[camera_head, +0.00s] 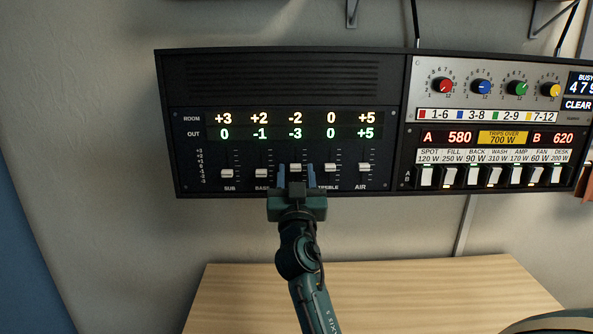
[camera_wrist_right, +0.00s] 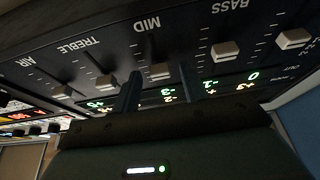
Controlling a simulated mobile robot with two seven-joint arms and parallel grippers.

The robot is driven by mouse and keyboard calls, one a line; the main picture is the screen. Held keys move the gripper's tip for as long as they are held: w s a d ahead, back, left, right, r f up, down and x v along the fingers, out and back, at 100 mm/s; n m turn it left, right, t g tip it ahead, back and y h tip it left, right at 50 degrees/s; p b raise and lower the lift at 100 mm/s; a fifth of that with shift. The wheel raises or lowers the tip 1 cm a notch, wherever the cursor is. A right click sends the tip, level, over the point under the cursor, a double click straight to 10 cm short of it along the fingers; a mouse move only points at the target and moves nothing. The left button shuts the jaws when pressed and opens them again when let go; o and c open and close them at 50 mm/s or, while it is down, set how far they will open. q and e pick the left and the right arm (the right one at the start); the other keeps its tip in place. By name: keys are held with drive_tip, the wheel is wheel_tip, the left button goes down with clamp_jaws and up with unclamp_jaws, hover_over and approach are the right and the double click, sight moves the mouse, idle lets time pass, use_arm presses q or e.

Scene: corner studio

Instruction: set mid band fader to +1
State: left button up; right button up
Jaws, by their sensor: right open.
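The wide black fader panel (camera_head: 280,185) is on the wall in the head view. The mid band fader (camera_head: 295,167) is the middle one of the row, with a light cap; its column reads -2 on ROOM and -3 on OUT. In the wrist view, upside down, the mid fader cap (camera_wrist_right: 160,70) lies under the MID label (camera_wrist_right: 147,24). My right gripper (camera_head: 296,172) is open, its two fingers (camera_wrist_right: 158,84) on either side of this cap. I cannot tell whether they touch it. In the head view the gripper hides the MID label. My left gripper is not in view.
The bass fader (camera_head: 262,173) and treble fader (camera_head: 330,167) stand close on either side of my fingers. To the right is a panel with coloured knobs (camera_head: 445,86) and a row of white switches (camera_head: 480,176). A wooden tabletop (camera_head: 400,295) lies below.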

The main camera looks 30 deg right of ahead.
clamp_jaws()
idle(0.5)
